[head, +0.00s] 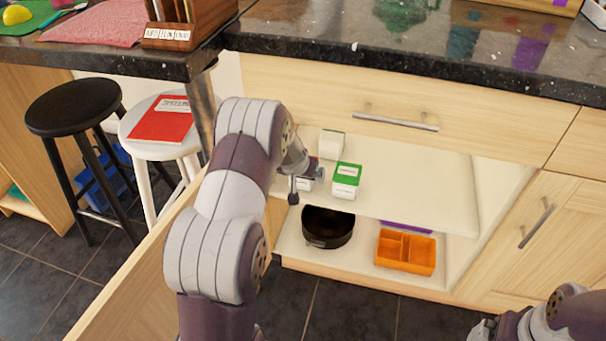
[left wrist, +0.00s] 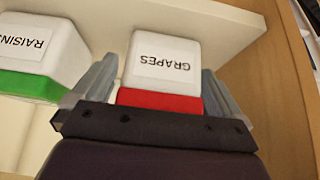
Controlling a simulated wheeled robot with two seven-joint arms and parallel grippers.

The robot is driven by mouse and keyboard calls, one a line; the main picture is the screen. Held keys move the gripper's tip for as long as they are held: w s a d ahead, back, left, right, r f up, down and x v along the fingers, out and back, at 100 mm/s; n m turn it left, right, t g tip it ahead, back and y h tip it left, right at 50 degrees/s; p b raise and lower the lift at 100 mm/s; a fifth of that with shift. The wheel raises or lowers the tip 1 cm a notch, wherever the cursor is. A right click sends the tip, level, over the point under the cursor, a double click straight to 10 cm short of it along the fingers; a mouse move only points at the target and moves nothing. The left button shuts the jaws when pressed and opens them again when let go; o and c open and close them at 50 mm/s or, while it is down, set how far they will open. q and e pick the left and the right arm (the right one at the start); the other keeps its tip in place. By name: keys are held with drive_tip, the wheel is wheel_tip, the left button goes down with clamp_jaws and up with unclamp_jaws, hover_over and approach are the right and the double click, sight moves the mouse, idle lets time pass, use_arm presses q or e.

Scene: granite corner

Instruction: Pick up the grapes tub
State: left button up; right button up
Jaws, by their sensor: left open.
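The grapes tub (left wrist: 165,62) is white with a red part and a label reading GRAPES, upside down in the left wrist view. It stands between the two fingers of my left gripper (left wrist: 155,88), which is open; I see no grip on the tub. In the head view the left gripper (head: 306,184) is at the cabinet's upper shelf, and it hides most of the grapes tub (head: 307,186).
The green-and-white raisins tub (head: 346,181) stands close beside, also in the left wrist view (left wrist: 38,48). Another white tub (head: 331,144) stands behind. A dark round pan (head: 328,228) and orange divided tray (head: 405,252) are below. My right gripper (head: 483,329) is at the bottom edge.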

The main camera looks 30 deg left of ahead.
use_arm(q)
drive_tip(key=c, duration=1.1)
